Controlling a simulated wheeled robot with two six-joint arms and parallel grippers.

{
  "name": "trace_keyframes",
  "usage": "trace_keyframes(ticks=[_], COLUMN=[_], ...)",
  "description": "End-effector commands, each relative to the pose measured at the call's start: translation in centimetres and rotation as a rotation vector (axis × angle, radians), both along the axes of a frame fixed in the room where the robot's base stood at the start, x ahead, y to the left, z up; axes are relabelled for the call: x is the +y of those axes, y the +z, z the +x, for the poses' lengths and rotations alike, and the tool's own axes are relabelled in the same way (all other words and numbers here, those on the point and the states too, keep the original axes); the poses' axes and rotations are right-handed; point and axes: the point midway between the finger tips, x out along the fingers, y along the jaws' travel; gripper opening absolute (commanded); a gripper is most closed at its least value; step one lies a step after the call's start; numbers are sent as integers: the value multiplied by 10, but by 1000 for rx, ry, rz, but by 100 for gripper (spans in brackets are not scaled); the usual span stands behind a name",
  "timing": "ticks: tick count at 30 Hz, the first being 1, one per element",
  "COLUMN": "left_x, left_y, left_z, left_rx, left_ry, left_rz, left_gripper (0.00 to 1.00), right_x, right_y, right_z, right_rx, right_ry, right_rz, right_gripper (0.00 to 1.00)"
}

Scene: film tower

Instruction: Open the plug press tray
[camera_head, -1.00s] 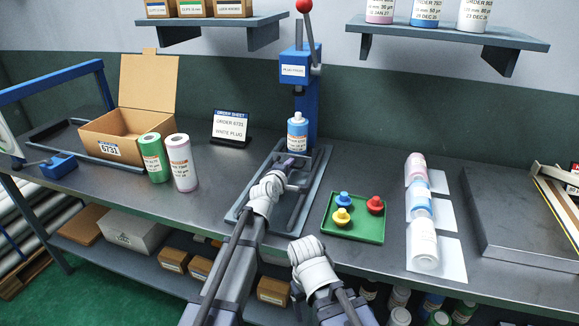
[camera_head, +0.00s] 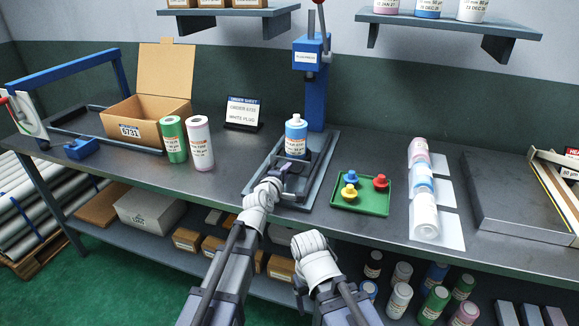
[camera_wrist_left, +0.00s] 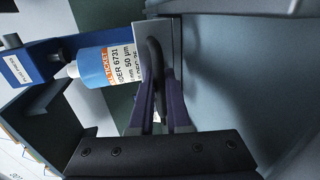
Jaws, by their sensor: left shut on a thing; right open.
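The blue plug press (camera_head: 311,90) stands at the back of the bench with a dark base frame (camera_head: 328,160). A blue bottle with a white cap (camera_head: 296,140) stands upright in front of the column, on the press tray (camera_head: 316,172). My left gripper (camera_head: 284,170) is at the tray's front and shut on its dark handle (camera_wrist_left: 156,62), seen between the fingers in the left wrist view. The bottle (camera_wrist_left: 108,66) shows there beside the light tray plate. My right gripper (camera_head: 299,288) is low in front of the bench, mostly hidden by its own wrist.
A green tray (camera_head: 376,208) with blue, yellow and red plugs lies right of the press. Several rolls (camera_head: 423,215) lie on white sheets further right. A green roll (camera_head: 173,140) and pale roll (camera_head: 200,145) stand by an open carton (camera_head: 135,128) left.

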Motion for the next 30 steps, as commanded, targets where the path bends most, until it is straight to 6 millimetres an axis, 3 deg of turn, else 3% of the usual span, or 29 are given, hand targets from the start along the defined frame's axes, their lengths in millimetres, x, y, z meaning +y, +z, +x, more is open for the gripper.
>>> trace_keyframes(ticks=[6, 17, 18, 24, 26, 30], left_x=[8, 8, 8, 8, 8, 8], left_y=[1, 1, 1, 1, 1, 1], left_z=[-24, -25, -25, -25, -25, -25], left_rx=[-3, -3, -3, -3, -3, -3], left_ry=[2, 1, 1, 2, 2, 2], left_rz=[-1, -2, -2, -1, -1, -1], left_gripper=[0, 0, 16, 38, 45, 45], right_x=[0, 0, 0, 0, 0, 0], right_y=[0, 0, 0, 0, 0, 0], right_z=[0, 0, 0, 0, 0, 0], right_rx=[0, 0, 0, 0, 0, 0], right_ry=[0, 0, 0, 0, 0, 0], right_rz=[0, 0, 0, 0, 0, 0], right_gripper=[76, 76, 76, 76, 76, 76])
